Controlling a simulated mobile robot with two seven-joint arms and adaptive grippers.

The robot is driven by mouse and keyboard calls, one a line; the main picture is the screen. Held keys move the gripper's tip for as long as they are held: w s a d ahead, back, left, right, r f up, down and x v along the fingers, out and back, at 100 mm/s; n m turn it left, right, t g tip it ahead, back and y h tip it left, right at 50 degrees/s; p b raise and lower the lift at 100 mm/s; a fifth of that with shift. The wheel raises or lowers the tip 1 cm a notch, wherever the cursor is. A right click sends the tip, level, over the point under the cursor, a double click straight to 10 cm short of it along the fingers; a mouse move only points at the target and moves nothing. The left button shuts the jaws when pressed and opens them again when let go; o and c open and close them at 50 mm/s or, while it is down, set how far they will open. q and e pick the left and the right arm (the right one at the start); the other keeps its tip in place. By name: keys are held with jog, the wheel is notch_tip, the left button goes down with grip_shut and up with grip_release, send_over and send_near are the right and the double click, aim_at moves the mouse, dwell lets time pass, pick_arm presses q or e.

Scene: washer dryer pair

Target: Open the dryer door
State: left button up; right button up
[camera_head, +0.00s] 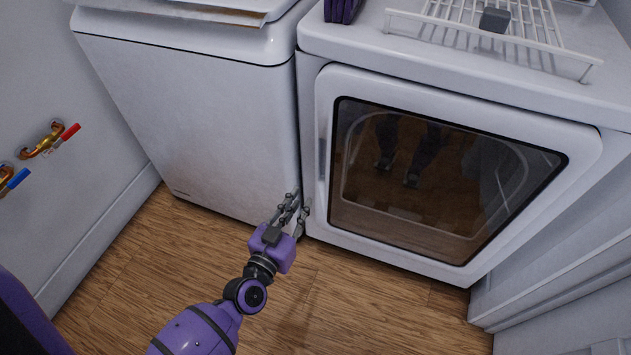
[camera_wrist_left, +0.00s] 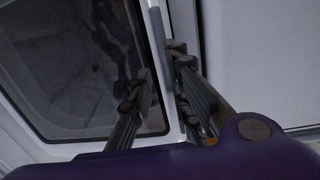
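The dryer (camera_head: 315,75) is the white machine on the right in the head view. Its door (camera_head: 450,112) has a white frame around a dark window (camera_head: 440,195) and looks closed or nearly so. My left gripper (camera_head: 300,203) is at the lower left edge of the door, by the gap between the two machines. In the left wrist view the fingers of my left gripper (camera_wrist_left: 160,85) are apart. One is in front of the window side, the other beside the door's white edge strip (camera_wrist_left: 157,60). Whether they touch the door I cannot tell. My right gripper is out of view.
The white washer (camera_head: 190,110) stands close on the left of the dryer. A wire rack (camera_head: 490,30) and a purple item (camera_head: 342,8) are on the dryer top. Brass valves (camera_head: 42,145) are on the left wall. The wooden floor (camera_head: 370,310) in front is clear.

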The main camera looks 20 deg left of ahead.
pick_arm(q)
jog(key=b, duration=0.2)
send_near(315, 161)
jog(key=shift+n+t+y, duration=0.3)
jog(key=shift+t+y, duration=0.1)
jog(key=shift+t, duration=0.1)
jog(key=shift+w+d+f+b, duration=0.1)
jog(key=shift+w+d+f, duration=0.05)
jog(key=shift+w, duration=1.15)
jog(key=shift+w+d+f+b, duration=0.1)
jog(key=shift+w+f+b, duration=0.05)
jog(key=shift+w, duration=1.15)
jog(key=shift+w+d+f+b, duration=0.1)
jog(key=shift+w+d+f, duration=0.05)
jog(key=shift+w, duration=1.15)
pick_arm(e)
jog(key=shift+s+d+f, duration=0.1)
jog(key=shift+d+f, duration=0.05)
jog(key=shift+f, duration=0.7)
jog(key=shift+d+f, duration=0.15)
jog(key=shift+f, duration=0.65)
pick_arm(q)
grip_shut()
